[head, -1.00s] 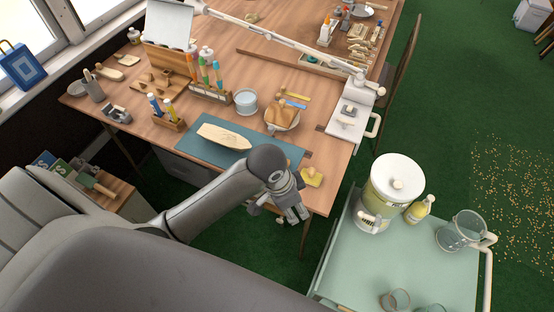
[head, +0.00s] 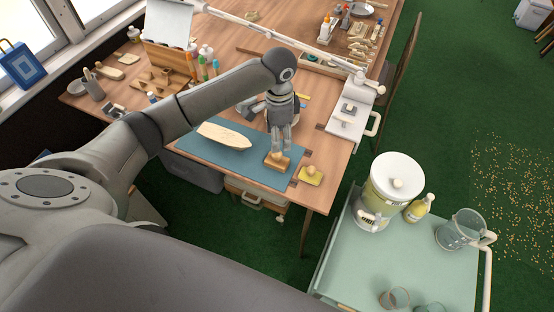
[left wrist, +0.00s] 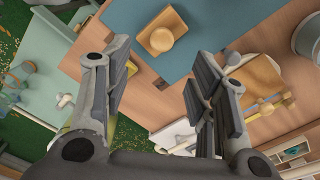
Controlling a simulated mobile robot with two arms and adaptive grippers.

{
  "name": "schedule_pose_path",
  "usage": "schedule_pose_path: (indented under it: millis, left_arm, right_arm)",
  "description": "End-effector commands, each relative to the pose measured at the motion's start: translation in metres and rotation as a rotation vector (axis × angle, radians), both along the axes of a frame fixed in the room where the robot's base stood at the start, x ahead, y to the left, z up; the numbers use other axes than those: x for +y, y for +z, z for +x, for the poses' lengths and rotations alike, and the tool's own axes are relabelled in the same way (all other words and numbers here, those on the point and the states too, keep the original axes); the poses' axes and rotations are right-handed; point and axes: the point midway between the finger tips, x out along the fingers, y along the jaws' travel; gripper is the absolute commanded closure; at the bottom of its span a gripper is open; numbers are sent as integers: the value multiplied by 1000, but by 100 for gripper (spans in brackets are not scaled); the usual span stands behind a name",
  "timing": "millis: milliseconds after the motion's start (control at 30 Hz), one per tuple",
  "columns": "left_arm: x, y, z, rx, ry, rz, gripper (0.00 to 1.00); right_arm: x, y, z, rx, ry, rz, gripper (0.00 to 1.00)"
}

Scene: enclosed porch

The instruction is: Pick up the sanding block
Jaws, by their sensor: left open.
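A wooden block with a round knob (head: 277,162), apparently the sanding block, rests on the blue mat (head: 225,155) near its right front corner. A yellow block with a similar knob (head: 311,175) sits on bare wood right of the mat. My left gripper (head: 281,148) points down just over the wooden block, its fingertips overlapping the block's top edge in the head view. In the left wrist view, the wooden block (left wrist: 161,39) shows beyond the gap between the open, empty fingers (left wrist: 160,75). My right gripper is out of view.
A pale boat-shaped wooden piece (head: 226,135) lies on the mat, left of the gripper. A green trolley (head: 365,270) with a dispenser (head: 396,182) stands to the right, beyond the workbench edge.

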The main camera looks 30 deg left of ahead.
Motion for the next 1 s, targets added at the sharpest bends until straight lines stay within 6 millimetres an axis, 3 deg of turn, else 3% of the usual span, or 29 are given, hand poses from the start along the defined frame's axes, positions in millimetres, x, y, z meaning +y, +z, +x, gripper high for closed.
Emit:
schedule_pose_path:
  millis: [200,433,700,1000]
  left_arm:
    - [0,-34,-1,4,0,0,48]
    - [0,-52,-1,1,1,0,48]
    - [3,-90,0,2,1,1,48]
    - [3,-97,0,-1,-1,0,48]
  right_arm:
    - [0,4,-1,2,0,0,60]
    - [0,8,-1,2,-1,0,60]
    - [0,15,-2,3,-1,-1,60]
    - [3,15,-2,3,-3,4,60]
